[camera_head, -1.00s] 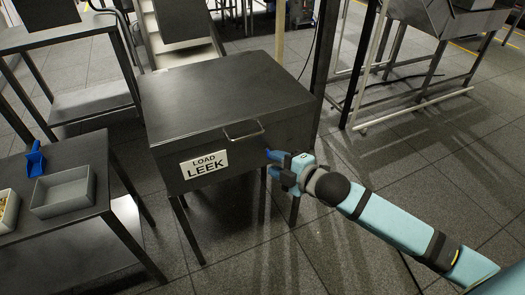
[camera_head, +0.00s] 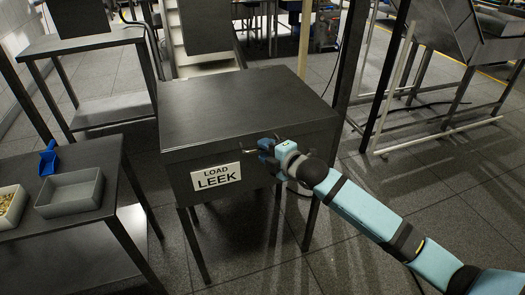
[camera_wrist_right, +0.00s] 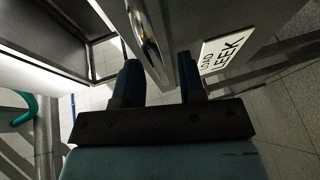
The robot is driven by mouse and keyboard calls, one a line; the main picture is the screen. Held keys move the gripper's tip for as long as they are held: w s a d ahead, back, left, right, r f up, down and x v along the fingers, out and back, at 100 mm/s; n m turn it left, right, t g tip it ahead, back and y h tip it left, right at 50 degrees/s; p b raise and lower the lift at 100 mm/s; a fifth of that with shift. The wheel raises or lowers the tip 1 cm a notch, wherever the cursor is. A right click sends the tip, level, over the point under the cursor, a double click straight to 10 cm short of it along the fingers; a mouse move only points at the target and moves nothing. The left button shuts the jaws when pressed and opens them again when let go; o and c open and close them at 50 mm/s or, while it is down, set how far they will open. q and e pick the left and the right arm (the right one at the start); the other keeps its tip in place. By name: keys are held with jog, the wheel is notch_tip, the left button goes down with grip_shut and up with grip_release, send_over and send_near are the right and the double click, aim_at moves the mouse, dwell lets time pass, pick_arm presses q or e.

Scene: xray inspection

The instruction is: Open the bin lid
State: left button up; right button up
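The dark metal bin (camera_head: 240,125) stands on legs in the middle of the head view, with a white "LOAD LEEK" label (camera_head: 216,177) on its front. Its flat lid (camera_head: 240,97) is closed. My right gripper (camera_head: 266,147) is at the lid's front edge, by the handle, and hides part of it. In the right wrist view the shiny handle bar (camera_wrist_right: 148,38) runs between the two spread fingers of my right gripper (camera_wrist_right: 160,78). The fingers are open and on either side of it; I cannot tell if they touch it. My left gripper is out of view.
A side table at the left holds a grey tray (camera_head: 70,193), a second tray (camera_head: 10,203) with small pieces, and a blue scoop (camera_head: 48,158). A conveyor (camera_head: 207,50) stands behind the bin. A dark post rises by the bin's right side.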

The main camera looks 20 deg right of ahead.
jog(key=shift+x, duration=0.8)
grip_shut()
jog(key=shift+r, duration=0.15)
